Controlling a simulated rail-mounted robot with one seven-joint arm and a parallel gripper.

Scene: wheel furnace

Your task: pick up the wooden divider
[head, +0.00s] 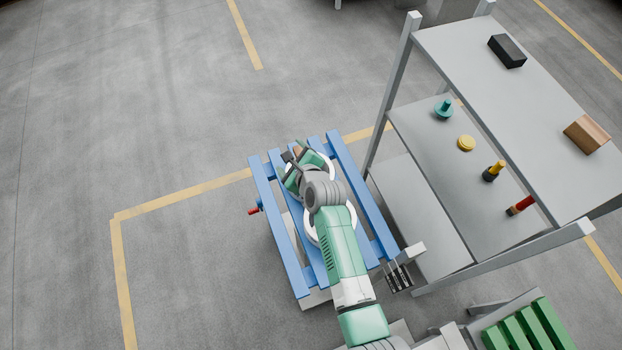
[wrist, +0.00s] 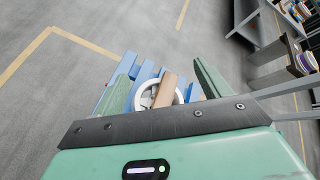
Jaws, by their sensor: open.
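The wooden divider (wrist: 166,91), a plain brown piece, shows in the wrist view between my gripper's fingers, over a white spoked wheel (wrist: 145,92). I cannot tell whether it touches the wheel. In the head view only a small brown bit of it (head: 297,150) shows beside my gripper (head: 299,160), which hides the rest. In the wrist view my gripper (wrist: 163,62) is open, one green finger on each side of the divider, with visible gaps. It holds nothing.
The wheels lie on a blue slatted rack (head: 292,262). To the right stands a grey shelf unit (head: 480,60) with a black box (head: 507,51), a brown block (head: 587,134) and several small tools. A green slatted pallet (head: 528,328) is at lower right. Floor on the left is clear.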

